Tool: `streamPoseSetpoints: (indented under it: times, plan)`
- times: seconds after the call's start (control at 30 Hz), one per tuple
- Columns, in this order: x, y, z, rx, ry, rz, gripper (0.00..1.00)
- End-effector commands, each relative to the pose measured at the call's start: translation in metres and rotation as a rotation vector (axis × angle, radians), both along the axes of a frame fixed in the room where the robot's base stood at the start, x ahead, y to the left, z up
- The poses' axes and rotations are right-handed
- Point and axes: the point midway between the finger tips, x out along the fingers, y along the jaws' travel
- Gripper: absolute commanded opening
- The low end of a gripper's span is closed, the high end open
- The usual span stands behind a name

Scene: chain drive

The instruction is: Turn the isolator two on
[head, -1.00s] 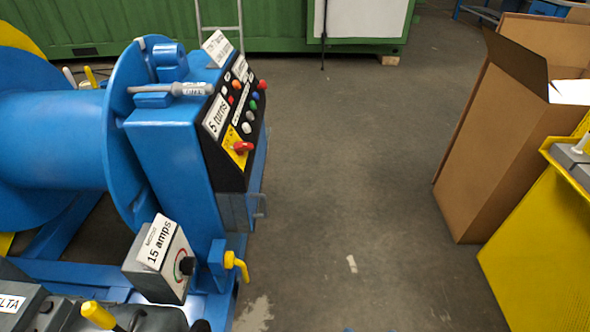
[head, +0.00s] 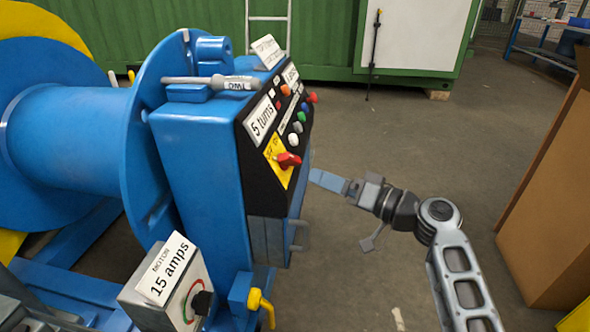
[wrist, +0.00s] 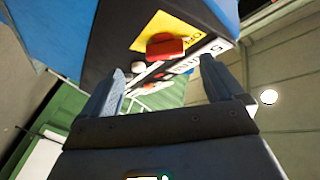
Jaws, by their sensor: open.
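A red rotary switch (head: 289,160) sits on a yellow plate (head: 275,149) low on the black control panel of the blue winch. I cannot read its marking clearly enough to tell whether it is isolator two. My gripper (head: 325,181) is right of the panel, apart from the switch and pointing towards the panel. In the wrist view my gripper (wrist: 162,70) is open and empty, its fingers spread. The red switch (wrist: 166,48) shows beyond and between the fingertips, with its handle crosswise.
Coloured buttons (head: 298,126) and a "5 turns" label (head: 261,119) are above the switch. A grey box marked "15 amps" (head: 160,300) and a yellow lever (head: 262,303) stand lower. A cardboard box (head: 555,200) is at the right. Floor between is clear.

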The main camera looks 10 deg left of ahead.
Motion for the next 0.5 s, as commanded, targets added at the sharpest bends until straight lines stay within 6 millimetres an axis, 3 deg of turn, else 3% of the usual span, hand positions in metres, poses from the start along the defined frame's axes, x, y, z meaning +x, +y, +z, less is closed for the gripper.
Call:
streamPoseSetpoints:
  times: [0.23, 0.5]
  plan:
    - [0.01, 0.012, 0.01, 0.011, -0.017, 0.032, 0.95]
    - [0.028, 0.048, 0.009, 0.011, -0.015, 0.03, 0.95]
